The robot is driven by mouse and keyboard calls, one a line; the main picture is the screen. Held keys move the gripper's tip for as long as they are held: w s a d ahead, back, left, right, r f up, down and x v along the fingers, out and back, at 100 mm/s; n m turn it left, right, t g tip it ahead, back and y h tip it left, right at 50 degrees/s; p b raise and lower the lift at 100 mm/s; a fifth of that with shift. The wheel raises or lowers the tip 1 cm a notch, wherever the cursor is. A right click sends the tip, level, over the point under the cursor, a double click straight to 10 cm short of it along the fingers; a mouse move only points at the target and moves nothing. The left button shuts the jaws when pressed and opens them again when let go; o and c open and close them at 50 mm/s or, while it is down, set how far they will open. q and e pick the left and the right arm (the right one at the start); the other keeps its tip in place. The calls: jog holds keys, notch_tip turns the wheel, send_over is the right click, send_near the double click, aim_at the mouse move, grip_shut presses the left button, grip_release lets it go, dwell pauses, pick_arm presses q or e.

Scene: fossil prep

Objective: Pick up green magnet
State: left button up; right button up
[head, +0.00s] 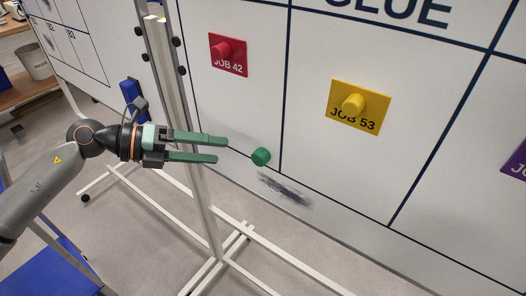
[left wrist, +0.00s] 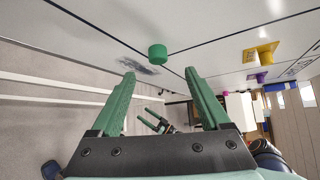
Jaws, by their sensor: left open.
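The green magnet (head: 261,156) is a small round knob on the white board, low in the column under the red card. In the left wrist view the magnet (left wrist: 157,53) shows ahead of the fingertips, between their lines. My left gripper (head: 222,149) is open and empty, with its two green fingers pointing right toward the magnet and a gap between tips and magnet. In the left wrist view the open left gripper (left wrist: 159,75) shows both fingers apart.
The whiteboard (head: 245,115) stands on a white wheeled frame (head: 190,150). A red magnet (head: 222,49) holds a JOB 42 card, and a yellow magnet (head: 352,104) holds a JOB 53 card. A dark smudge (head: 285,189) lies below the green magnet. A purple card (head: 516,160) is at the right edge.

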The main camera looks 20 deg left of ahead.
aim_at(254, 158)
pick_arm(q)
jog(key=shift+s+f+p+x, duration=0.15)
jog(key=shift+p+x, duration=0.4)
jog(key=shift+x, duration=1.85)
jog(key=shift+s+f+p+x, duration=0.1)
jog(key=shift+p+x, duration=0.4)
jog(key=shift+x, duration=1.9)
jog(key=shift+c, duration=0.2)
grip_shut()
